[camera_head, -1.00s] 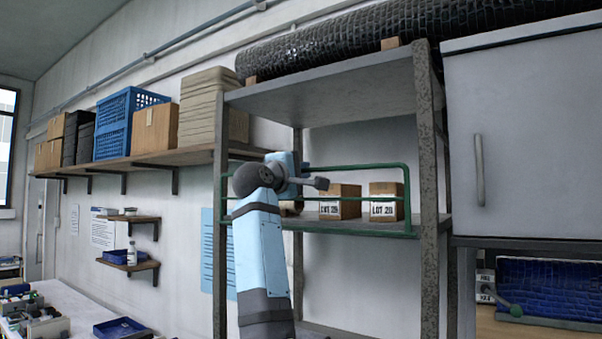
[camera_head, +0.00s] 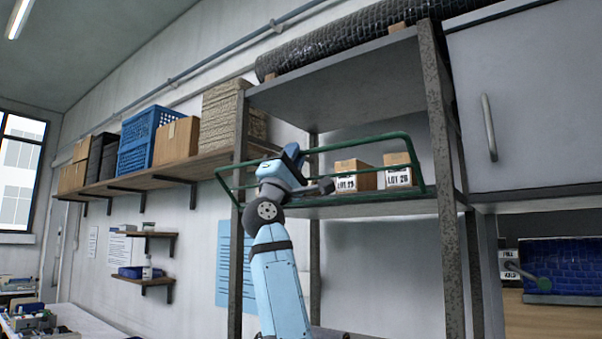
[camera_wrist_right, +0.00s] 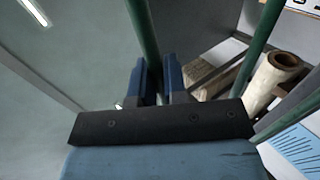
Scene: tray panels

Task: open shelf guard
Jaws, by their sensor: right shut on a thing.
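The shelf guard (camera_head: 365,140) is a green tube frame across the front of the middle shelf (camera_head: 400,204). It leans outward from the shelf, and its left end reaches past the left post. My right gripper (camera_head: 292,154) is at the guard's upper bar, left of its middle. In the right wrist view the gripper's blue fingers (camera_wrist_right: 160,80) are shut around a green bar (camera_wrist_right: 143,32). My arm hides part of the guard. My left gripper is not in view.
Two labelled cartons, the left one (camera_head: 354,174) and the right one (camera_head: 399,172), stand on the shelf behind the guard. Grey posts (camera_head: 447,190) frame the rack. A grey cabinet (camera_head: 535,95) is at the right. A rolled item (camera_wrist_right: 280,72) shows in the wrist view.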

